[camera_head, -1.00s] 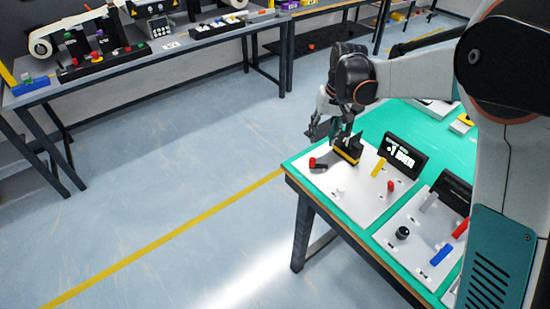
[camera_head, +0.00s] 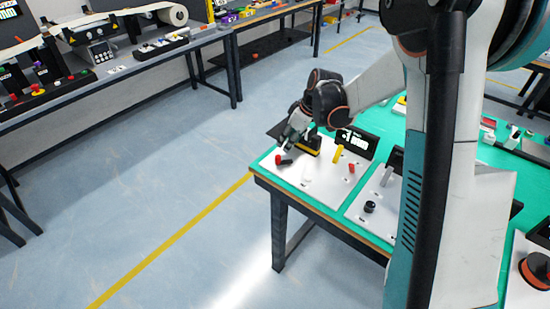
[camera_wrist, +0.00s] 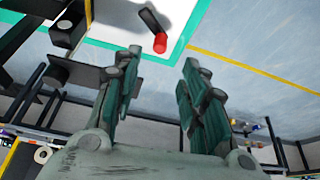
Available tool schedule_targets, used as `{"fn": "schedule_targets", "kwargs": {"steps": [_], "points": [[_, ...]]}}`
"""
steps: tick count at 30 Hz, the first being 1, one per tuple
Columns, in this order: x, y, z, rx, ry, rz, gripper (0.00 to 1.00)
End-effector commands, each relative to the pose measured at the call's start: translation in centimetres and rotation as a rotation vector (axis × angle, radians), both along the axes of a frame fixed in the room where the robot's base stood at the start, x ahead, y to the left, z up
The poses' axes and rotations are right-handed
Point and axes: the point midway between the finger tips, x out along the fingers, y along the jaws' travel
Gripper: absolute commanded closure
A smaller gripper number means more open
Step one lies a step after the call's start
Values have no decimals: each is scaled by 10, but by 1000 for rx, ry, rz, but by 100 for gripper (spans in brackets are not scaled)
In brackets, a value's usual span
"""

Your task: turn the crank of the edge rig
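The rig at the table's near-left corner is a white panel (camera_head: 318,188). Its crank, a short dark arm with a red knob (camera_head: 279,159), lies on the left part of the panel. In the wrist view the red knob (camera_wrist: 160,43) and dark crank arm (camera_wrist: 151,19) show just beyond the fingertips, near the panel corner. My gripper (camera_head: 287,143) is above and behind the crank in the head view. In the wrist view my gripper (camera_wrist: 163,60) is open, its two fingers wide apart with nothing between them. It appears apart from the knob.
The panel also carries a yellow lever (camera_head: 338,153), a red knob on a stem (camera_head: 351,168), a black display (camera_head: 356,142) and a black-and-yellow block (camera_head: 311,143). A second panel with a black knob (camera_head: 369,207) adjoins on the right. Open floor lies left of the green-topped table (camera_head: 264,172).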

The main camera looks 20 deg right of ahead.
Motion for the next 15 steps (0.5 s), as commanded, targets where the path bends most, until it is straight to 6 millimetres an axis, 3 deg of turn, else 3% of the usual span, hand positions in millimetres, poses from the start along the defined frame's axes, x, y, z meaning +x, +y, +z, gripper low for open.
{"fn": "schedule_targets", "kwargs": {"steps": [6,15], "points": [[13,12,-45,0,0,1,61],[27,24,-87,1,1,0,61]]}}
